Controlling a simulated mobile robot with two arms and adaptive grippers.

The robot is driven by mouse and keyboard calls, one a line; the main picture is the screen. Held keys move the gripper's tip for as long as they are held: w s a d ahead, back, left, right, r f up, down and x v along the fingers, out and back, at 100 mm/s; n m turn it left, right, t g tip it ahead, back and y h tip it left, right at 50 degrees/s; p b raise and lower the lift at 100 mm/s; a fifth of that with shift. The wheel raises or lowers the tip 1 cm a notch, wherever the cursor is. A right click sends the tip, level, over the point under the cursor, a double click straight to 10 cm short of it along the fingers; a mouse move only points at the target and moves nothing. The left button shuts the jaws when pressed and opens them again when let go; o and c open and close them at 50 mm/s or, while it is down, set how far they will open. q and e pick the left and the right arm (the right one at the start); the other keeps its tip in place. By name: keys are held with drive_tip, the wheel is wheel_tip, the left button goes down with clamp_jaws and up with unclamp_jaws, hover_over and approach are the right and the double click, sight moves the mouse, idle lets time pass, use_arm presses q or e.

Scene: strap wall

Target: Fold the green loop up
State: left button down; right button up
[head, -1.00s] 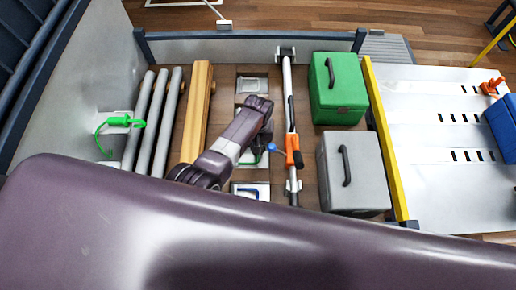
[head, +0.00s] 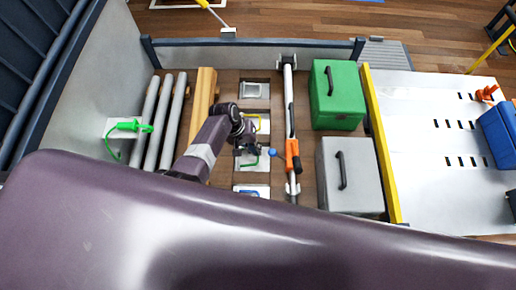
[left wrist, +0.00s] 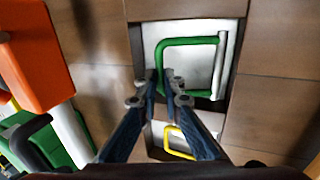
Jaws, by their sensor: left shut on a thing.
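The green loop (left wrist: 190,42) is a U-shaped handle on a white plate (left wrist: 232,62), with a grey bar at its right side in the left wrist view. My left gripper (left wrist: 167,84) is shut on the loop's left side, opposite the grey bar. In the head view the green loop (head: 249,164) shows partly below my left gripper (head: 252,148), on the middle wall panel. How far the loop is tilted from its plate I cannot tell. My right gripper is not in view.
A yellow loop (left wrist: 176,143) is close by on its own plate, and a blue loop (head: 249,193) sits at the other end. A pole with an orange handle (head: 292,150) stands just right of my gripper. Green (head: 338,100) and grey (head: 352,180) boxes lie beyond.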

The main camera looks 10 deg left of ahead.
use_arm(q)
drive_tip(key=shift+s+a+r+t+h, duration=0.15)
drive_tip(key=shift+a+r+h, duration=0.25)
drive_tip(key=shift+h, duration=0.3)
drive_tip(key=shift+w+a+r+t+h, duration=0.15)
drive_tip(key=shift+a+r+h, duration=0.2)
drive_tip(key=shift+h, duration=0.35)
drive_tip(key=shift+s, duration=0.1)
drive_tip(key=c, duration=2.1)
unclamp_jaws()
drive_tip(key=shift+v, duration=6)
drive_tip(key=shift+a+f, duration=0.1)
